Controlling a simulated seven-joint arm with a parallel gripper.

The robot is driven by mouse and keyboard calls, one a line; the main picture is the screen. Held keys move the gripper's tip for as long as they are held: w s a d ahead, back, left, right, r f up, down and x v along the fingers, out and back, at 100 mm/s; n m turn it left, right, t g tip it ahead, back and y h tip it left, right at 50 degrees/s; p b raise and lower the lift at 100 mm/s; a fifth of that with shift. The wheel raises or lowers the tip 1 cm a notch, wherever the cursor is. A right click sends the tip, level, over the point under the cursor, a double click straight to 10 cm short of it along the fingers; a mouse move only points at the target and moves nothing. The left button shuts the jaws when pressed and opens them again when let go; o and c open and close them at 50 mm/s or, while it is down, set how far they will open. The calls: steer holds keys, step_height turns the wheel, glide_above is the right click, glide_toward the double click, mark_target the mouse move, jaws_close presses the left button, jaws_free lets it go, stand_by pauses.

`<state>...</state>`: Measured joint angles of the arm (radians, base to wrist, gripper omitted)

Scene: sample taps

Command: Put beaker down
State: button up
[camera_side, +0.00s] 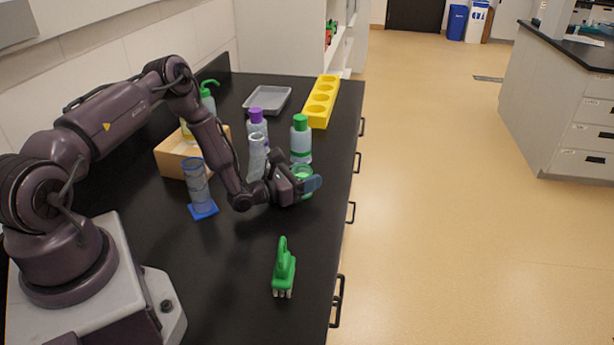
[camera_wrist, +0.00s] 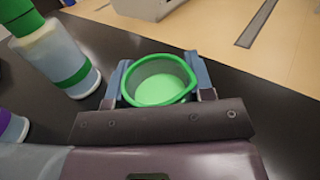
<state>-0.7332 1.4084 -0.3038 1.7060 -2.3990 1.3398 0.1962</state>
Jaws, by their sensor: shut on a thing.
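The beaker (camera_wrist: 158,85) has a green rim and a pale green inside, and it sits upright between my gripper's two blue-grey fingers in the wrist view. In the side view the beaker (camera_side: 302,171) shows only in part behind my gripper (camera_side: 306,186), near the right edge of the black bench. My gripper (camera_wrist: 160,82) is shut on the beaker. The beaker's base is hidden, so I cannot tell whether it touches the bench.
A green-capped bottle (camera_side: 301,140) stands close behind the beaker. A green tool (camera_side: 284,268) lies in front. A yellow rack (camera_side: 320,101) and grey tray (camera_side: 267,99) lie behind.

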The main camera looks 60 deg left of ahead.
steer(key=shift+f, duration=0.1)
steer(key=o, duration=1)
steer(key=shift+c, duration=0.2)
